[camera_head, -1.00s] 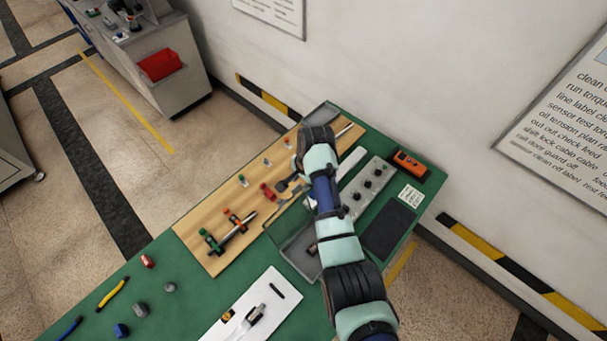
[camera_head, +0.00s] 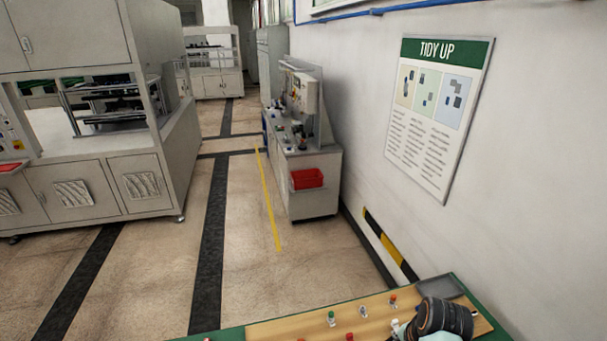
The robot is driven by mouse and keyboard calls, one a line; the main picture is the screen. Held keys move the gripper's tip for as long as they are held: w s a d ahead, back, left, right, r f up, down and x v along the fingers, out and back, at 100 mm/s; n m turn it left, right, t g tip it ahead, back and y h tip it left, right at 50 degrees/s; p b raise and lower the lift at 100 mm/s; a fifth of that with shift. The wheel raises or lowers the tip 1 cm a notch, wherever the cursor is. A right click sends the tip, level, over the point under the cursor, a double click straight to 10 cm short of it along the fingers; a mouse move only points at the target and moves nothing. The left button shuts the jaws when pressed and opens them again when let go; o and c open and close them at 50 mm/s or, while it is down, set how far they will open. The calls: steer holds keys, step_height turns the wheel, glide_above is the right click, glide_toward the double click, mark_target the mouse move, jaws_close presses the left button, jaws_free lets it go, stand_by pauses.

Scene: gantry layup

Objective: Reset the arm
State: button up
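My arm (camera_head: 445,317) shows only as a dark, ribbed joint with a bit of pale casing at the bottom right of the head view. It is over the far end of the wooden board (camera_head: 290,330) on the green table (camera_head: 232,336). My gripper is not visible, so its fingers and anything in them cannot be seen. Small coloured parts stand on the board, among them a green-topped one (camera_head: 331,318) and an orange-topped one (camera_head: 392,300).
A grey tray (camera_head: 441,287) lies at the table's far corner, close to the wall. A grey workbench (camera_head: 313,200) with a red bin (camera_head: 307,178) stands farther back. A large machine cabinet (camera_head: 95,190) is at left. The floor between is clear.

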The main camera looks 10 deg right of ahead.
steer(key=w+a+r+n+t+h+p, duration=0.1)
steer(key=w+a+r+n+t+p, duration=0.15)
steer(key=a+r+n, duration=0.45)
steer(key=s+a+r+n+t+p, duration=0.1)
steer(key=s+a+r+n+t, duration=0.1)
steer(key=a+r, duration=0.3)
steer(key=s+a+r+n+t+p, duration=0.1)
steer(key=s+a+r+n+t, duration=0.2)
steer(key=a, duration=0.6)
steer(key=s+a+r+n+t+y+p, duration=0.1)
steer(key=s+a+r+n+t+p, duration=0.1)
steer(key=s+a+r+n, duration=0.2)
step_height(320, 180, up, 4)
steer(key=s+a, duration=0.2)
steer(key=shift+s+a+t, duration=0.25)
steer(key=shift+a+t, duration=0.1)
steer(key=shift+a, duration=0.05)
